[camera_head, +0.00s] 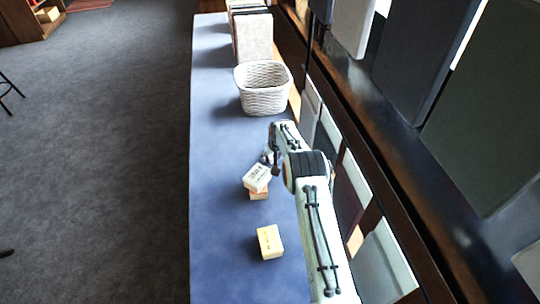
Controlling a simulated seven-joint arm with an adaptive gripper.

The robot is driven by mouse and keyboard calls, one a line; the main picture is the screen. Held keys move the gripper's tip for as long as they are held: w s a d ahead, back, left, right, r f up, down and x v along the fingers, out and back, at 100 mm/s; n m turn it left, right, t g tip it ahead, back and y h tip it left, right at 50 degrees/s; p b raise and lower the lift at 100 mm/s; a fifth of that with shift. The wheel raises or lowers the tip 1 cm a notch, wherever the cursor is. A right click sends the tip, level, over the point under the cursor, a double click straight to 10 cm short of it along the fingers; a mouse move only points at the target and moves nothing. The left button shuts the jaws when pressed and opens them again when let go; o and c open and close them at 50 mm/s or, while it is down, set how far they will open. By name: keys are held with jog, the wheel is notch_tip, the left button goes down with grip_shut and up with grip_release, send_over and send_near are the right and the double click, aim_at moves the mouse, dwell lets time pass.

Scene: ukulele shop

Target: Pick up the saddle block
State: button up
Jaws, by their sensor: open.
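Three small blocks with dark printing lie on the blue bench top (215,220), and I cannot tell from the print which is the saddle block. A cream-white block (257,176) lies tilted on or against a block with an orange side (259,195), whose top is mostly hidden. A pale yellow block (270,242) lies alone, nearer the bottom of the picture. My gripper (267,158) is open, just above the cream-white block in the picture. It is small and partly hidden by my arm, and I cannot tell whether it touches the block.
A white woven basket (264,100) stands farther up the bench. Beyond it is a row of upright flat items (252,38). Dark panels and wooden rails (400,130) line the right side. The bench's left strip is clear, with grey carpet beyond its edge.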

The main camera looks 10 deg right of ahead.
grip_shut()
dwell(0.3)
